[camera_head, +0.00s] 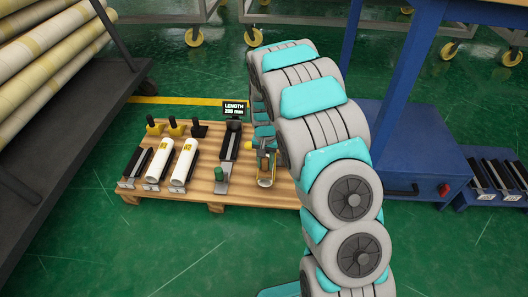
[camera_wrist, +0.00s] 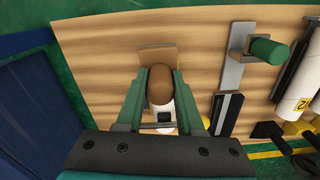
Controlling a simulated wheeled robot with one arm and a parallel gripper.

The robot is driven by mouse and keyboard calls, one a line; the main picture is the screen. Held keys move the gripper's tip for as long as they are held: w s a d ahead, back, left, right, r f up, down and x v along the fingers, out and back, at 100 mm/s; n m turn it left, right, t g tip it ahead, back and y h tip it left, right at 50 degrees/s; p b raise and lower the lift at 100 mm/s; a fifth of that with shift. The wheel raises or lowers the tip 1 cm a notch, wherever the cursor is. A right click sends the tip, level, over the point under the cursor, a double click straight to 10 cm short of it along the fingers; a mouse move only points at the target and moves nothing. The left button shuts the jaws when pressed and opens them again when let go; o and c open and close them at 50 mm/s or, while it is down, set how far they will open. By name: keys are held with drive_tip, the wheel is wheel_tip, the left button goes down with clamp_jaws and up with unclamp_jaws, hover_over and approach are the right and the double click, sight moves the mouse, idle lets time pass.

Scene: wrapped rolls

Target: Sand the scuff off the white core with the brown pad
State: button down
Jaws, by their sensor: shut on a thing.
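In the wrist view my gripper (camera_wrist: 160,78) points down with its two green fingers on either side of a brown rounded piece (camera_wrist: 159,88), which I take to be the brown pad's grip. A flat tan square (camera_wrist: 158,56) shows just beyond the fingertips. A white surface (camera_wrist: 182,112), likely the white core, shows partly behind the brown piece. In the head view my gripper (camera_head: 265,148) is over a short white and tan roll (camera_head: 265,182) at the pallet's right part. My fingers hide much of it. I cannot see the scuff or whether pad and core touch.
The wooden pallet (camera_head: 228,192) also bears two white rolls (camera_head: 184,162) in holders, several knobbed tools (camera_head: 176,128) and a gauge with a green cylinder (camera_head: 219,174) left of my gripper. A blue bench (camera_head: 415,150) stands close on the right. Green floor in front is clear.

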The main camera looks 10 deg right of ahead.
drive_tip(key=shift+r+p, duration=0.65)
drive_tip(key=shift+r, duration=2.1)
